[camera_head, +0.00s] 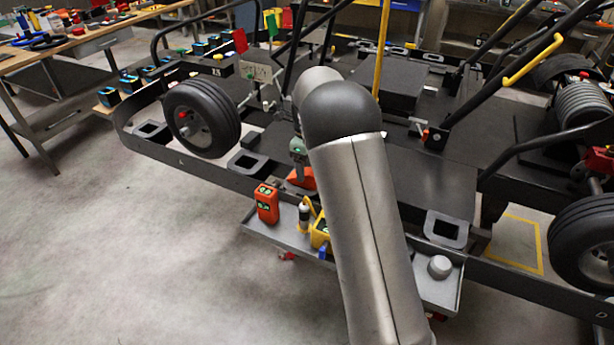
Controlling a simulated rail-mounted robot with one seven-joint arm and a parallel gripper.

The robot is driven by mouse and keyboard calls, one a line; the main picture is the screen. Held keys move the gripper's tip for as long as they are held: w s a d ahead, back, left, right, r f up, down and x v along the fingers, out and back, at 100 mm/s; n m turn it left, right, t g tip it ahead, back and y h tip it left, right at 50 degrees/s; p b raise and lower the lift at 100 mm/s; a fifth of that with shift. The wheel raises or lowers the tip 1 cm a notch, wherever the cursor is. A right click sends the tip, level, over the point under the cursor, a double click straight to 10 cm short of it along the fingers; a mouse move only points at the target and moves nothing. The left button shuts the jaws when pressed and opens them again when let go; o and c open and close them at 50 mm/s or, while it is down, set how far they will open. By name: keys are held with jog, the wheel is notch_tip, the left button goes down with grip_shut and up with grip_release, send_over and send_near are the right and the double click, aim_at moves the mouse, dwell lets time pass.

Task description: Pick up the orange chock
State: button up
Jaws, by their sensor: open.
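The orange chock (307,181) shows as a small wedge-like orange patch just above the back edge of the grey tray, left of my arm. My arm comes up from the bottom and hides part of the area around it. My gripper (300,172) shows only in part, pointing down right at the chock, its fingers overlapping the chock in the picture. It is open. Whether the fingers touch the chock or straddle it cannot be told.
The grey tray (278,235) holds an orange handheld device (266,203), a yellow item (320,232) and a round grey knob (440,267). The black kart frame (200,175) and front wheel (201,118) stand close by. Floor at left is clear.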

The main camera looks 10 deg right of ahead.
aim_at(307, 171)
notch_tip(307, 171, down, 4)
jog(key=shift+f+p, duration=0.1)
jog(key=shift+p, duration=0.25)
jog(key=c, duration=1.1)
jog(key=shift+r, duration=0.2)
